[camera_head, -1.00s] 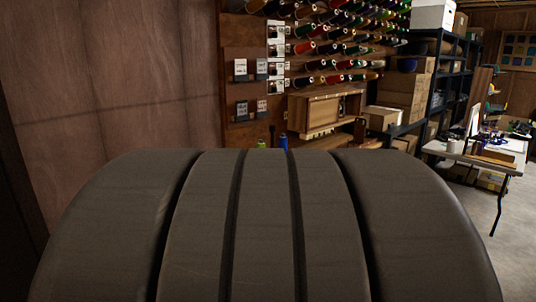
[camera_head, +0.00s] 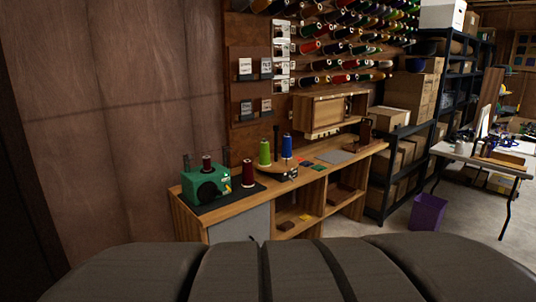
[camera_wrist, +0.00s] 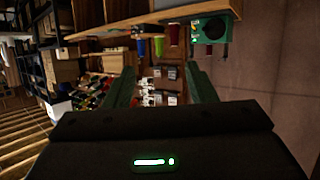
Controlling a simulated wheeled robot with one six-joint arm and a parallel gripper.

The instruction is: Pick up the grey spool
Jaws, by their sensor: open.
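I cannot make out a grey spool for sure in either view. Many coloured thread spools (camera_head: 330,48) stick out in rows from the wall, too small to tell each colour. On the wooden bench stand a green cone (camera_head: 264,153), a blue cone (camera_head: 286,148) and a dark red cone (camera_head: 248,173). My gripper (camera_wrist: 160,75) shows in the wrist view with its two dark green fingers wide apart and nothing between them. The wrist view is upside down, with the bench at the top and the wall beyond the fingers.
A green machine (camera_head: 206,186) stands on the left end of the wooden bench (camera_head: 255,206). A small wooden cabinet (camera_head: 322,114) hangs above it. Black shelving (camera_head: 400,185) with boxes, a purple bin (camera_head: 428,212) and a white table (camera_head: 480,158) are to the right. Some floor shows there.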

